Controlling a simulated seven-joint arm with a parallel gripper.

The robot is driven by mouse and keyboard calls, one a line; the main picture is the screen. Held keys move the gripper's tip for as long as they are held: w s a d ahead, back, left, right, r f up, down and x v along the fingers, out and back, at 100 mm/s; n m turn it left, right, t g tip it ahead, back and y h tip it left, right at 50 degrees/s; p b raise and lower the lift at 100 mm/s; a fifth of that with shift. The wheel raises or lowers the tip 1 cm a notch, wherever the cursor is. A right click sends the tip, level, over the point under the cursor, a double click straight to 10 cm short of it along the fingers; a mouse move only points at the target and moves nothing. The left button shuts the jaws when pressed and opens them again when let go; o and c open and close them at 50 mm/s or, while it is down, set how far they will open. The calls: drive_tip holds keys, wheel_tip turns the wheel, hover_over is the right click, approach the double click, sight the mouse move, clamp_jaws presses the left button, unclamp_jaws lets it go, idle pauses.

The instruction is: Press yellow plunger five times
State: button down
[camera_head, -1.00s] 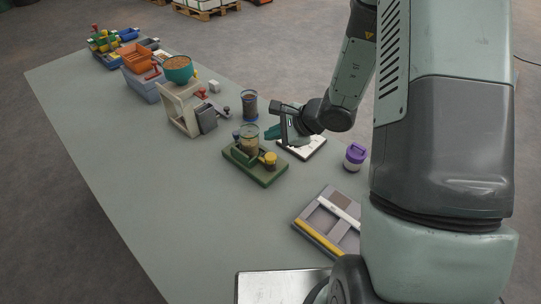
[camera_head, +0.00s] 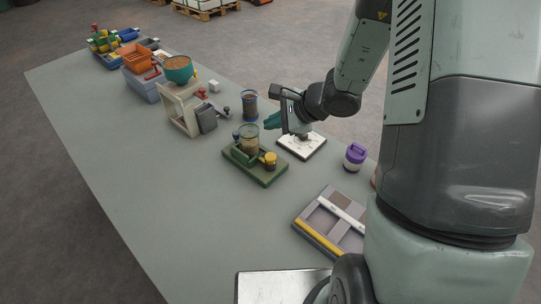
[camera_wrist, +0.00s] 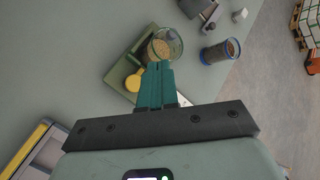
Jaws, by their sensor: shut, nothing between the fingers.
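The yellow plunger (camera_head: 270,158) is a short round yellow knob on the right part of a green base (camera_head: 258,178). A clear jar (camera_head: 249,140) with tan contents stands behind it on the same base. In the wrist view the yellow plunger (camera_wrist: 134,82) shows just left of my fingers, and the jar (camera_wrist: 162,50) is beyond the fingertips. My gripper (camera_head: 272,121) has teal fingers, shut and empty. It is above and behind the plunger, and appears apart from it. My gripper also shows in the wrist view (camera_wrist: 158,68).
A white pad (camera_head: 302,145) lies under my wrist. A purple-lidded jar (camera_head: 355,156) stands to the right, and a dark-rimmed cylinder (camera_head: 250,104) behind. A grey tray with a yellow bar (camera_head: 319,241) is in front. The table's left side is clear.

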sight(273, 158)
drive_tip(key=shift+f, duration=0.1)
drive_tip(key=shift+f, duration=4.3)
drive_tip(key=shift+f, duration=0.1)
drive_tip(key=shift+f, duration=0.35)
drive_tip(key=shift+f, duration=0.7)
drive_tip(key=shift+r, duration=1.15)
drive_tip(key=shift+r, duration=2.5)
